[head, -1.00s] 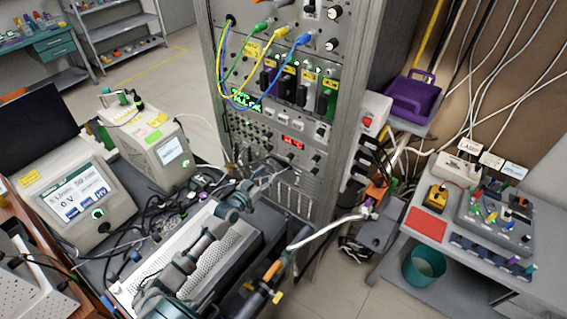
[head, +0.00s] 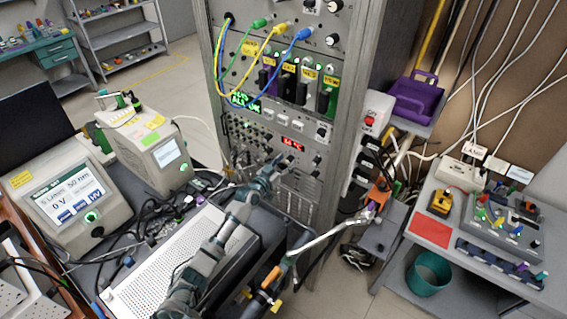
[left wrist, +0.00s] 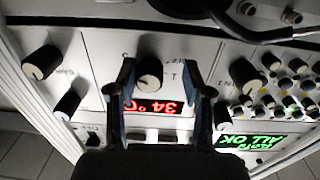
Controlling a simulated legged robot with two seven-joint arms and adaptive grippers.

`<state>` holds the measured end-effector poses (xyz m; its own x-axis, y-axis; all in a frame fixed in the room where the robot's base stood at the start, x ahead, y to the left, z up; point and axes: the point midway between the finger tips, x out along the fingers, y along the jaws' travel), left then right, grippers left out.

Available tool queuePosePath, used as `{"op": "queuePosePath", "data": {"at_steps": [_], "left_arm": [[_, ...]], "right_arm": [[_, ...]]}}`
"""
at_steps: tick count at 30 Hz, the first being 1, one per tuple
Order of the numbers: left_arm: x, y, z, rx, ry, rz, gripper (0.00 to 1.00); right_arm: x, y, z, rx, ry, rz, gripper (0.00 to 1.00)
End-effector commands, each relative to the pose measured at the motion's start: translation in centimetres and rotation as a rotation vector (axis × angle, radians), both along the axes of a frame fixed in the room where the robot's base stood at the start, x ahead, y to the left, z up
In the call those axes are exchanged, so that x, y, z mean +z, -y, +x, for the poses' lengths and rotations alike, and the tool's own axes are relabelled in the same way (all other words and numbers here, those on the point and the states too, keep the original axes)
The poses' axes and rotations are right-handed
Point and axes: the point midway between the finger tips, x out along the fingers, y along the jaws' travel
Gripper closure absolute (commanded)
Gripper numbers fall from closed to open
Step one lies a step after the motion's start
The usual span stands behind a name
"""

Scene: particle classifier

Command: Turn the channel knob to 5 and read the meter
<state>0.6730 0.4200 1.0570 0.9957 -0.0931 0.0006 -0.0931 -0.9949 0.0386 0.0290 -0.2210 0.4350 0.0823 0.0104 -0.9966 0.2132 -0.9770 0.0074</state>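My left gripper (head: 284,162) reaches the front panel of the tall instrument rack (head: 345,100). In the left wrist view my left gripper (left wrist: 158,75) is open, its two fingers on either side of a black knob (left wrist: 149,73) with a pale pointer face. Gaps show between the knob and both fingers. The lettering around this knob is upside down and only partly legible, so I cannot read its setting. My right gripper is not in view.
More knobs (left wrist: 42,62) sit on the panel around the gripper. A green display (left wrist: 252,141) reads ALL OK. Blue, green and yellow cables (head: 262,50) hang above. A perforated white box (head: 165,265) lies under my left arm. A touchscreen device (head: 75,200) shows 0 V.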

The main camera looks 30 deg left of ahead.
Motion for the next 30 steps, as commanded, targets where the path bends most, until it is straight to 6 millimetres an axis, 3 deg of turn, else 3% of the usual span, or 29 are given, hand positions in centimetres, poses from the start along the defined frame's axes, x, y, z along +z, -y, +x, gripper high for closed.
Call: {"op": "queuePosePath", "data": {"at_steps": [1, 3, 12, 18, 22, 26, 27, 30], "left_arm": [[-0.1, -0.3, 0.0, 0.009, -0.001, 0.003, 0.84], [0.0, -0.2, 0.0, 0.01, -0.001, 0.003, 1.0], [0.1, -0.5, 0.0, 0.005, 0.014, 0.084, 1.0], [0.2, -0.5, 0.0, 0.007, 0.03, 0.265, 1.0], [0.3, -0.4, 0.1, 0.009, 0.03, 0.281, 1.0], [0.3, -0.5, 0.1, 0.009, 0.03, 0.279, 1.0], [0.3, -0.5, 0.1, 0.009, 0.03, 0.279, 0.69], [0.2, -0.6, 0.1, 0.009, 0.029, 0.278, 0.46]], "right_arm": [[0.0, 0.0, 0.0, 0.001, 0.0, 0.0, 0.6], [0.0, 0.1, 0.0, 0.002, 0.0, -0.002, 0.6], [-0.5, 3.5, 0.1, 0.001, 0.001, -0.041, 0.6], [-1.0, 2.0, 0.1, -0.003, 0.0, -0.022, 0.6], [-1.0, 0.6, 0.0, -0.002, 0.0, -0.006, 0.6], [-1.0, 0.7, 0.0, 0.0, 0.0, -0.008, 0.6], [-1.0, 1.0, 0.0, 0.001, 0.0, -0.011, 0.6], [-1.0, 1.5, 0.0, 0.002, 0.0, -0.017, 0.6]]}}
